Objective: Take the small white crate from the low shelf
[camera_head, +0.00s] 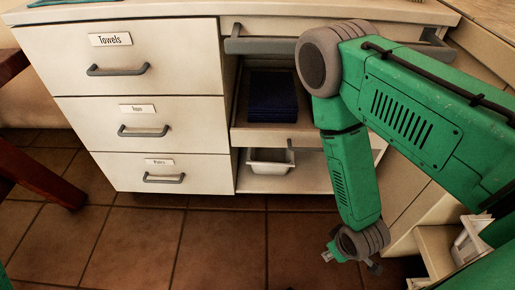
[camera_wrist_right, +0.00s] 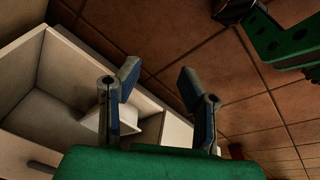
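The small white crate (camera_head: 270,161) sits on the low shelf (camera_head: 312,180) of the open middle bay in the head view. Its rim faces up, and a grey bracket stands at its right end. My right gripper (camera_head: 350,262) hangs low over the floor, to the right of and nearer than the crate, apart from it. In the right wrist view, my right gripper (camera_wrist_right: 160,80) has its two fingers spread with nothing between them. A white piece (camera_wrist_right: 98,122) shows behind the left finger; I cannot tell if it is the crate. My left gripper is not visible.
A drawer cabinet (camera_head: 130,78) with grey handles stands left of the bay. Dark blue folded cloths (camera_head: 272,95) lie on the shelf above the crate. A pale step-like unit (camera_head: 437,250) stands at the right. The tiled floor (camera_head: 215,245) in front is clear.

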